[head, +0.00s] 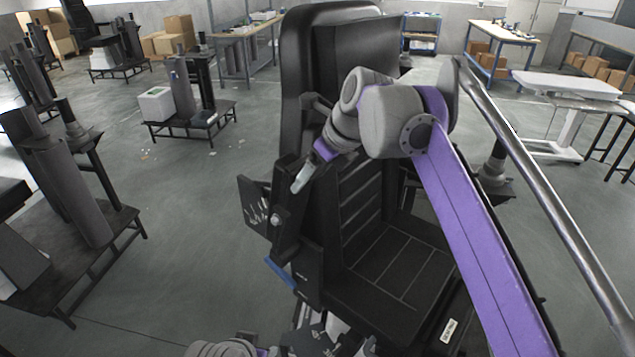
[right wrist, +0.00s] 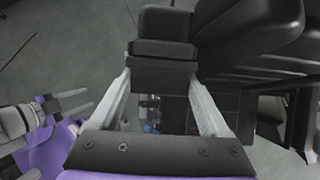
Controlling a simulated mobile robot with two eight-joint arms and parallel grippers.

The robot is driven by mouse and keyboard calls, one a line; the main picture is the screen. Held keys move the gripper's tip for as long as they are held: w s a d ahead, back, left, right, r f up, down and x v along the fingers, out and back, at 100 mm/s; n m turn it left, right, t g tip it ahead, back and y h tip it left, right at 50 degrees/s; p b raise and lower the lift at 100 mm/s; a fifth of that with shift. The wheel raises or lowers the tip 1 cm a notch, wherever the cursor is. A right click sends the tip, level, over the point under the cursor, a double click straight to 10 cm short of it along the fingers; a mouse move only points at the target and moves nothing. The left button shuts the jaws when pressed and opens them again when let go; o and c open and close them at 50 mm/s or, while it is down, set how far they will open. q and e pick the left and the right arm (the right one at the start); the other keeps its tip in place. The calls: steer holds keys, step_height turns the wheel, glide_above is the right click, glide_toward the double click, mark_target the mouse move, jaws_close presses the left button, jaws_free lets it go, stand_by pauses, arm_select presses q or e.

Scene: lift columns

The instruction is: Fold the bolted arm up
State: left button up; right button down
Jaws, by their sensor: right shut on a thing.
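The black lift seat (head: 395,270) stands in the middle of the head view, with a tall backrest (head: 350,50). The bolted arm (head: 285,215) is a black part at the seat's left side; my gripper and wrist hide some of it. My right gripper (head: 301,180) is at this arm. In the right wrist view its two pale fingers are on both sides of a black padded block of the arm (right wrist: 165,72), shut on it. My left gripper (right wrist: 88,100) shows at the left of the right wrist view, fingers apart and empty, clear of the arm.
A grey tube (head: 540,190) slants along the right side. Dark column stands (head: 70,185) are at the left, and a small stand with a white box (head: 157,105) is behind. Workbenches (head: 500,35) line the back. Open floor (head: 190,250) lies left of the seat.

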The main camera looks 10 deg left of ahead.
steer(key=shift+w+a+r+h, duration=0.2)
steer(key=shift+w+a+h, duration=0.15)
steer(key=shift+a, duration=0.35)
jaws_free()
